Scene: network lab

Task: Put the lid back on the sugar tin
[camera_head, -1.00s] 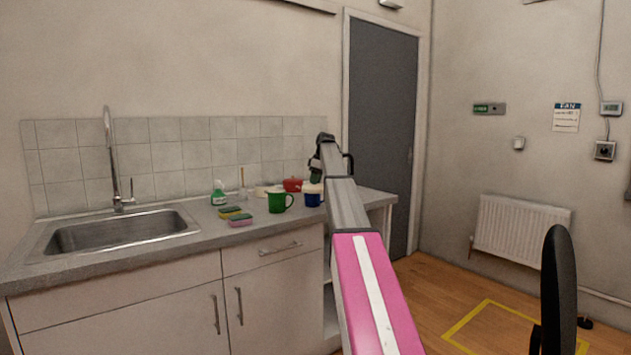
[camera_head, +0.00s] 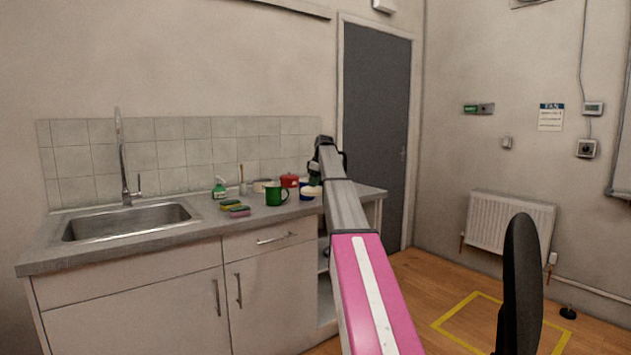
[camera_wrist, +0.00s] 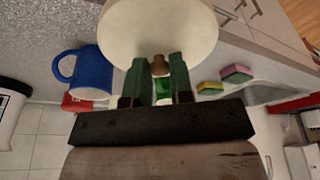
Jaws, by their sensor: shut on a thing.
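My gripper (camera_wrist: 158,66) is shut on the brass knob of a round cream lid (camera_wrist: 160,22); its green fingertips flank the knob in the wrist view. In the head view the lid (camera_head: 312,191) appears in front of the blue mug, above the counter. A pale, low round container (camera_head: 262,185) stands at the back of the counter, partly behind the green mug; it may be the sugar tin, but I cannot be sure. Its top is too small to read. My arm hides most of the gripper in the head view.
The blue mug (camera_wrist: 93,73) is beside the lid in the wrist view. The green mug (camera_head: 276,194), red pot (camera_head: 289,181), sponges (camera_head: 236,209) and soap bottle (camera_head: 219,188) crowd the counter. The sink (camera_head: 130,220) lies left. Bare worktop runs along the front edge.

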